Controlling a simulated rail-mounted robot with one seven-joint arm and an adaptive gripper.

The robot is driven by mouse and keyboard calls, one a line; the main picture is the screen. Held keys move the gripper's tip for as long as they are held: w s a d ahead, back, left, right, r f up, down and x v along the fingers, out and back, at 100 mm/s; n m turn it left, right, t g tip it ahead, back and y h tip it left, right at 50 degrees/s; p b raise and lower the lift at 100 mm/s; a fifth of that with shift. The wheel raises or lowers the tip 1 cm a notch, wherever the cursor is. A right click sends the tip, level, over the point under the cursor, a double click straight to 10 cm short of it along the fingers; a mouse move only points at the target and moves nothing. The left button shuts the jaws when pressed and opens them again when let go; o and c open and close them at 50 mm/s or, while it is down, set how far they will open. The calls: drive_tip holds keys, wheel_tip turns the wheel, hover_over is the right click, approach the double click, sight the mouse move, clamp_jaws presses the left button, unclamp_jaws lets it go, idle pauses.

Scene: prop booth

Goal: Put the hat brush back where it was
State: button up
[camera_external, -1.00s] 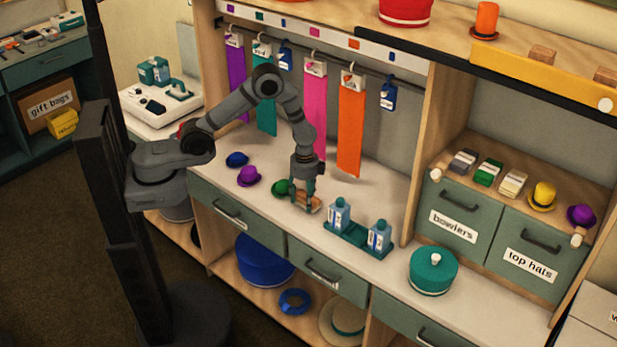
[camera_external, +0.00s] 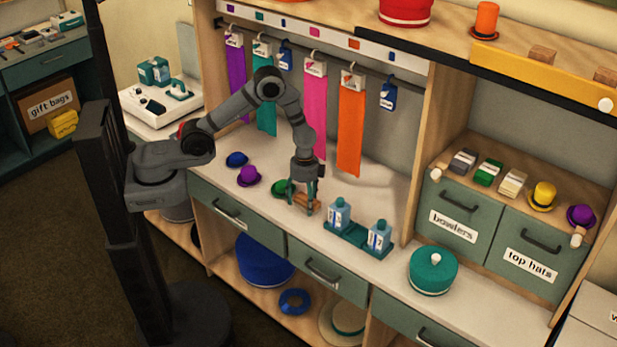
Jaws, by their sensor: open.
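The hat brush (camera_external: 303,202), a small brown wooden piece, lies on the white counter (camera_external: 285,232) between the green hat and the teal tray of bottles. My gripper (camera_external: 302,204) points down over the brush. Its fingers are open, one on each side of the brush. Whether they touch it cannot be told. The fingers partly hide the brush.
A green bowler (camera_external: 281,188) is close to the left of my gripper, with purple (camera_external: 249,176) and blue (camera_external: 237,159) hats beyond. A teal tray (camera_external: 344,235) with two bottles stands close on the right. Coloured strips, including an orange one (camera_external: 350,135), hang behind.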

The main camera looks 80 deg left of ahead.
sight(305, 201)
wheel_tip(305, 201, up, 12)
drive_tip(key=b, duration=0.1)
drive_tip(key=shift+r, duration=0.2)
idle(0.3)
drive_tip(key=shift+d, duration=0.1)
